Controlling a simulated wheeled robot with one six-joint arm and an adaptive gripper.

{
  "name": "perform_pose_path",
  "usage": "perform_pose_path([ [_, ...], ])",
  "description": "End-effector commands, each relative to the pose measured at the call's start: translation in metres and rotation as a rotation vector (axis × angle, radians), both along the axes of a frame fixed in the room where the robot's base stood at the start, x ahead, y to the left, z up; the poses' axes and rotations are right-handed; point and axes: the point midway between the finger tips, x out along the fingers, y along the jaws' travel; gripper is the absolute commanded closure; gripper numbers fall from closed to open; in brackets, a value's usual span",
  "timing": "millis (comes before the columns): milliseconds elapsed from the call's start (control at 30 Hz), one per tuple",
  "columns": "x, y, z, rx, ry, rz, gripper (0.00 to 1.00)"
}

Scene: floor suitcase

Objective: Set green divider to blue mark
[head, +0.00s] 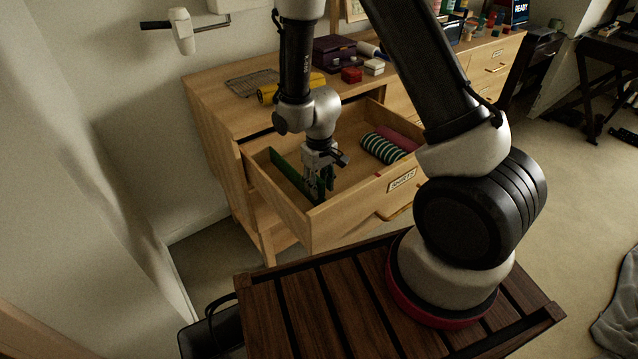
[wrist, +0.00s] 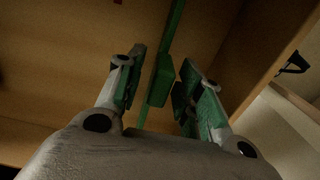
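The green divider (head: 287,172) stands in the left part of an open wooden drawer (head: 345,212), running from the back toward the front. My gripper (head: 319,187) is lowered into the drawer, at the divider's right side in the head view. In the wrist view my gripper (wrist: 162,78) has its two fingers apart, with the divider's green tab (wrist: 160,82) between them. Narrow gaps show on both sides of the tab, so the fingers do not appear closed on it. I cannot make out a blue mark in either view.
Rolled cloths, one striped green (head: 382,148) and one dark pink (head: 396,137), lie in the drawer's right side. The drawer's middle floor is mostly clear.

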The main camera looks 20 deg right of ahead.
Motion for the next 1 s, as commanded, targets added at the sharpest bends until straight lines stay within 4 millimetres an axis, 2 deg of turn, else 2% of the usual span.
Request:
perform_pose_path([
  [33, 0.0, 0.0, 0.0, 0.0, 0.0, 0.0, 0.75],
  [167, 0.0, 0.0, 0.0, 0.0, 0.0, 0.0, 0.99],
  [433, 0.0, -0.001, 0.0, 0.0, 0.001, 0.0, 1.0],
  [567, 0.003, -0.01, 0.0, 0.0, 0.001, -0.002, 1.0],
  [767, 0.015, -0.047, 0.0, 0.0, 0.0, -0.007, 1.0],
  [1000, 0.039, -0.121, 0.0, -0.001, -0.001, -0.01, 1.0],
])
